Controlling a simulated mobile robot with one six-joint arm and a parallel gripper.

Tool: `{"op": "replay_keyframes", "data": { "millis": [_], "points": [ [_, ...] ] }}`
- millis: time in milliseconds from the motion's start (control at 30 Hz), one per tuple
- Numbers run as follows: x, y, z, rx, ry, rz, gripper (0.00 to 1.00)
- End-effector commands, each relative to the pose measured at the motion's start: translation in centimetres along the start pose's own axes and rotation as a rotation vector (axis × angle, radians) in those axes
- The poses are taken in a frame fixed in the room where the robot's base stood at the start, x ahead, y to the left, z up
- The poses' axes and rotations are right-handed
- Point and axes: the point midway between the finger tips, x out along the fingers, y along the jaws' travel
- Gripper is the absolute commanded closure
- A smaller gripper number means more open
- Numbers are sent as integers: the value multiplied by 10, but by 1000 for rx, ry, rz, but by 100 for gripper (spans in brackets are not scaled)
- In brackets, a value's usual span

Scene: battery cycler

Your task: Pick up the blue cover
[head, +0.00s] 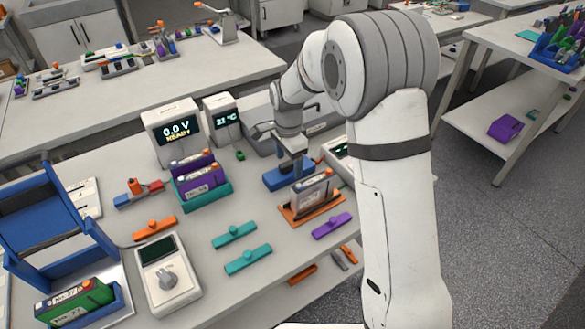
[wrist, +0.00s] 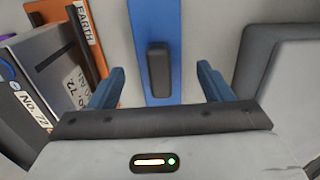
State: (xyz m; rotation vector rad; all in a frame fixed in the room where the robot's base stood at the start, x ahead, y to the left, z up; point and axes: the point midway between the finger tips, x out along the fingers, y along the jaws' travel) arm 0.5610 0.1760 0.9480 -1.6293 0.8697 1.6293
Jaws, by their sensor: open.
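The blue cover (wrist: 154,22) is a flat blue strip with a dark raised handle (wrist: 158,70). In the wrist view it runs down from the top edge, and the handle lies between my fingers. My gripper (wrist: 160,72) is open, one blue finger on each side of the handle with a gap on both sides. In the head view the blue cover (head: 277,180) lies on the table below my gripper (head: 291,160), which hides part of it. I cannot tell how high the fingertips are above it.
A grey battery (head: 312,188) labelled No. 72 stands in an orange tray (head: 297,218), close on the left in the wrist view. A grey box shape (wrist: 283,75) is at right there. Purple batteries (head: 202,180) in a teal holder and two display units (head: 172,130) stand nearby.

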Motion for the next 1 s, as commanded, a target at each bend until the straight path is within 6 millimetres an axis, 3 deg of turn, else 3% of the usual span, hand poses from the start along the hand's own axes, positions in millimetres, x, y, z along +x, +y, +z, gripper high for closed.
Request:
{"op": "replay_keyframes", "data": {
  "millis": [200,467,1000],
  "points": [
    [26,-1,-1,-1,0,1,27],
    [30,-1,-1,-2,0,-1,27],
    [30,-1,0,-3,0,-1,71]
  ]
}}
